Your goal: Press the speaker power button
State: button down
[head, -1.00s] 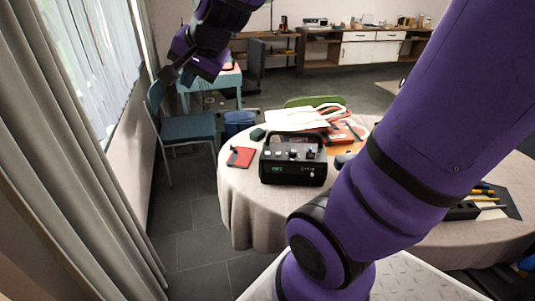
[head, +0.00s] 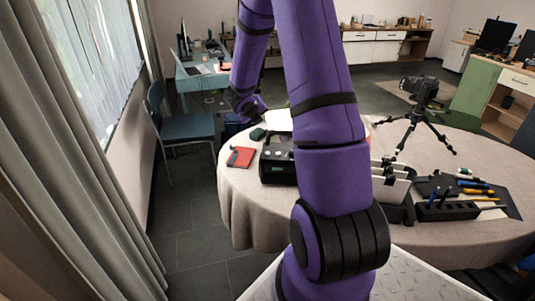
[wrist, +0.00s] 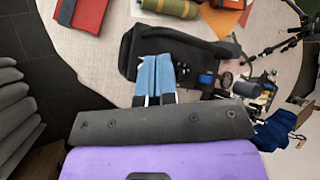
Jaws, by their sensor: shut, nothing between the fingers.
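The black speaker (head: 277,168) stands on the round table's left part in the head view. In the wrist view, a dark body that looks like the speaker (wrist: 195,46) lies just beyond my fingertips, with small knobs to the right. I cannot make out the power button. My gripper (wrist: 156,58) has blue fingers side by side, shut and empty, overlapping the speaker's near edge in that view. Whether they touch it I cannot tell.
A red notebook (head: 241,156) lies left of the speaker on the cloth-covered table (head: 238,205). A black tripod with camera (head: 418,95) and a pen holder (head: 447,210) stand to the right. A green roll (wrist: 177,7) is behind the speaker.

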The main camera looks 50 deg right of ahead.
aim_at(266, 152)
jog(key=s+d+f+m, duration=0.1)
jog(key=s+d+f+m+g, duration=0.1)
jog(key=f, duration=0.1)
jog(key=shift+s+d+f+m+g, duration=0.1)
jog(key=shift+d+f+m+g, duration=0.05)
jog(key=shift+m+g, duration=0.15)
jog(key=shift+f, duration=0.1)
jog(key=shift+f, duration=4.3)
jog(key=shift+f, duration=0.4)
jog(key=shift+f, duration=0.4)
jog(key=shift+r, duration=0.8)
